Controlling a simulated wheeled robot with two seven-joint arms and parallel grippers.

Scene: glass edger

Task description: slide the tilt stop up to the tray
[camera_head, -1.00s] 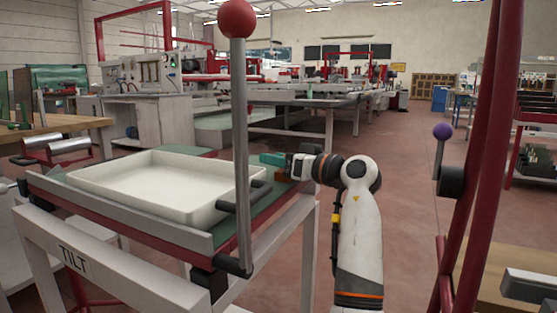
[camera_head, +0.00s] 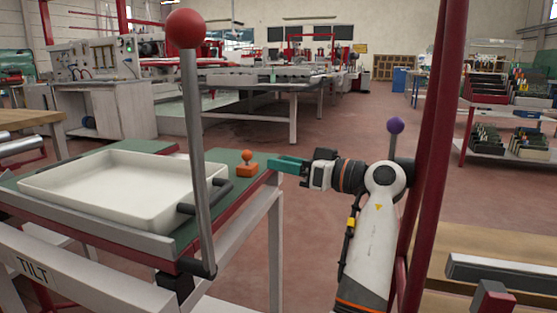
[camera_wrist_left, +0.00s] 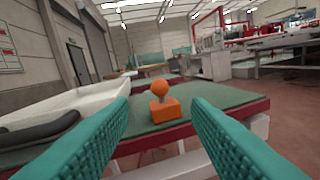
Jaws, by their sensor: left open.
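The tilt stop is an orange block with a round orange knob (camera_head: 247,169). It stands upright on the green top of the tilt table, right of the white tray (camera_head: 120,183), with a strip of green between them. In the left wrist view the stop (camera_wrist_left: 163,108) sits centred beyond the fingers, and the tray (camera_wrist_left: 75,102) is at the left. My left gripper (camera_head: 288,164) has teal fingers, open and empty. It is just right of the stop and apart from it, pointing toward it. My right gripper is not in view.
A tall grey lever with a red ball (camera_head: 198,150) rises in front of the tray. Black handles (camera_head: 220,187) are at the tray's right end. A dark red post (camera_head: 440,120) stands right of my arm. Open floor lies beyond the table.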

